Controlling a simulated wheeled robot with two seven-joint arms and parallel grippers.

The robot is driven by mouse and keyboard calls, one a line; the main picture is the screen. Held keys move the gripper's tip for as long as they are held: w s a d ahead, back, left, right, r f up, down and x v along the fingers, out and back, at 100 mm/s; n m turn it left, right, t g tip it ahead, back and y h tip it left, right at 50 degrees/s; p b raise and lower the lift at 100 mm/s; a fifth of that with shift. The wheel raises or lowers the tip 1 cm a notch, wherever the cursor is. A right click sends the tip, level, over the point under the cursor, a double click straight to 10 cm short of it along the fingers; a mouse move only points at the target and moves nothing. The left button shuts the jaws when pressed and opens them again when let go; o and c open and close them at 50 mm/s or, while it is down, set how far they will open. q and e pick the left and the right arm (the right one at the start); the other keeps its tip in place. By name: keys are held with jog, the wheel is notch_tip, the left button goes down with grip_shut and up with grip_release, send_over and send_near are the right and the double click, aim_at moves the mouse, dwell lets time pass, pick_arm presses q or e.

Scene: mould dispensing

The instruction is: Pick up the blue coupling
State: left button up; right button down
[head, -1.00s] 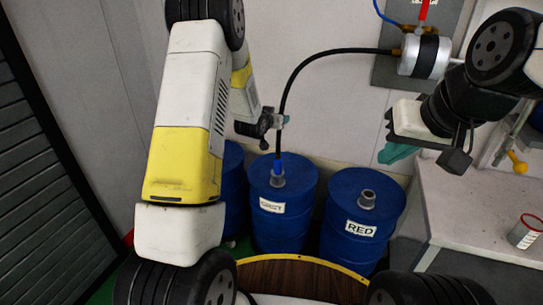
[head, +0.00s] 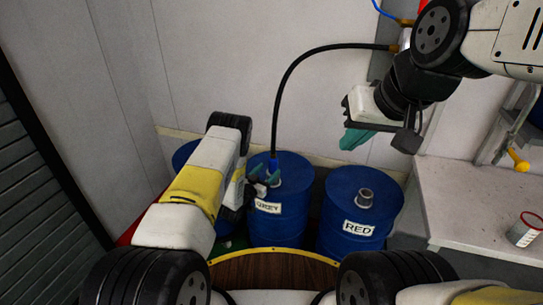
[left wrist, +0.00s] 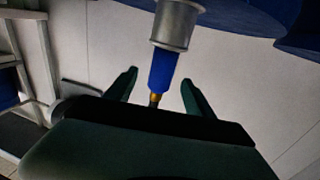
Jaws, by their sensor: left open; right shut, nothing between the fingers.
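The blue coupling (head: 273,166) stands upright in the grey neck on top of the drum labelled GREY (head: 283,217), at the end of a black hose. In the left wrist view the blue coupling (left wrist: 162,71) hangs below the metal neck (left wrist: 178,24), as that picture is upside down. My left gripper (head: 266,174) is at the coupling. Its two green fingers (left wrist: 160,92) are open, one on each side of the coupling, with visible gaps. My right gripper (head: 352,139) is shut and empty, high at the right, away from the drums.
The drum labelled RED (head: 346,237) stands to the right, with an open neck on top. Another blue drum (head: 186,155) is partly hidden behind my left arm. The black hose (head: 293,73) arches up to the right. A grey bench (head: 467,207) holds a small can (head: 525,230).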

aim_at(271, 166)
pick_arm(q)
jog(key=x, duration=0.6)
jog(key=shift+a+r, duration=0.1)
jog(key=shift+a, duration=0.05)
grip_shut()
